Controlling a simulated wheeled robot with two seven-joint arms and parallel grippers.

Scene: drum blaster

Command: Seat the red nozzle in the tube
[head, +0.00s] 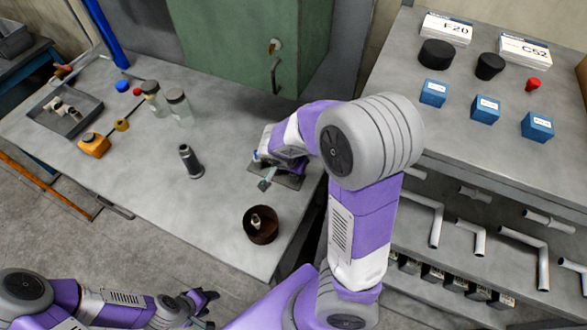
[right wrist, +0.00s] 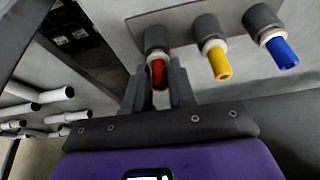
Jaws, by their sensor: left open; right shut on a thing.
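In the right wrist view, the red nozzle (right wrist: 158,75) is between the fingers of my right gripper (right wrist: 158,92), which is shut on it. It lines up with the leftmost dark tube (right wrist: 157,38), at the tube's pale collar. I cannot tell how deep it sits. In the head view, my right gripper (head: 265,182) is low over the table's right part, and my arm hides much of it. The red nozzle and tube cannot be made out there. My left gripper (head: 204,303) is open and empty, low in front of the table.
A yellow nozzle (right wrist: 219,64) and a blue nozzle (right wrist: 282,52) sit at neighbouring dark tubes, close to my right fingers. On the table (head: 130,155) stand a brown bowl (head: 261,226), a dark cylinder (head: 190,160) and a tray (head: 62,108). The table's front left is clear.

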